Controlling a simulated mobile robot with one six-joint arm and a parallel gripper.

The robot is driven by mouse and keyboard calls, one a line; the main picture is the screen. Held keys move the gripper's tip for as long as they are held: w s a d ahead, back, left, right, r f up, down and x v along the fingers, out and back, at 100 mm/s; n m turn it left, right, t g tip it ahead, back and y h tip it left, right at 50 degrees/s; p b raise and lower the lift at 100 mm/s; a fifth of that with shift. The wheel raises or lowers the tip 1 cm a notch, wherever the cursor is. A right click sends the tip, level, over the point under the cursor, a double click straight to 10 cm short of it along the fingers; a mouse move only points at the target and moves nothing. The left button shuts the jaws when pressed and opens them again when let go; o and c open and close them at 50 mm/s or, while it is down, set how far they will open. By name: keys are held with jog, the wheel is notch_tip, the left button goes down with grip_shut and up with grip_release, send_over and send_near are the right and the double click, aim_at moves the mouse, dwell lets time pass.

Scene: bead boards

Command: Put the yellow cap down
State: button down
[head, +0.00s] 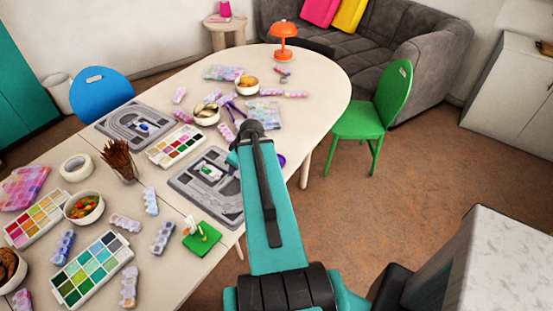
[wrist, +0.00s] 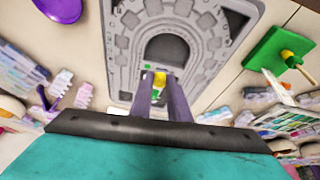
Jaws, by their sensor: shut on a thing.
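My gripper (wrist: 160,90) shows in the wrist view, its two purple-grey fingers shut on the yellow cap (wrist: 160,79). The cap is small and sits between the fingertips, over the inner part of a grey bead board (wrist: 226,56) with a U-shaped track. Whether the cap touches the board cannot be told. Small green and white bits lie on the board near the fingertips. In the head view this board (head: 232,216) lies at the table's near edge, and my arm hides part of it and the gripper.
A second grey board (head: 103,126) lies further left. Paint palettes (head: 92,268), bowls (head: 84,207), a brush cup (head: 124,168) and bead strips crowd the table (head: 325,88). A green chair (head: 382,108) stands to the right.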

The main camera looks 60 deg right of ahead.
jog(key=s+d+f+p, duration=0.1)
jog(key=s+d, duration=0.1)
jog(key=s, duration=0.2)
jog(key=s+d+f+p, duration=0.1)
jog(key=s+d, duration=0.1)
jog(key=s, duration=0.2)
jog(key=s+d+f+p, duration=0.1)
jog(key=s+d, duration=0.1)
jog(key=s, duration=0.2)
jog(key=shift+s+f, duration=0.2)
jog(key=shift+f, duration=0.2)
jog(key=shift+w+d+f+b, duration=0.15)
jog(key=shift+w+f+b, duration=0.1)
jog(key=shift+b, duration=0.7)
jog(key=shift+w+d+b, duration=0.1)
jog(key=shift+d+b, duration=0.25)
jog(key=shift+b, duration=0.7)
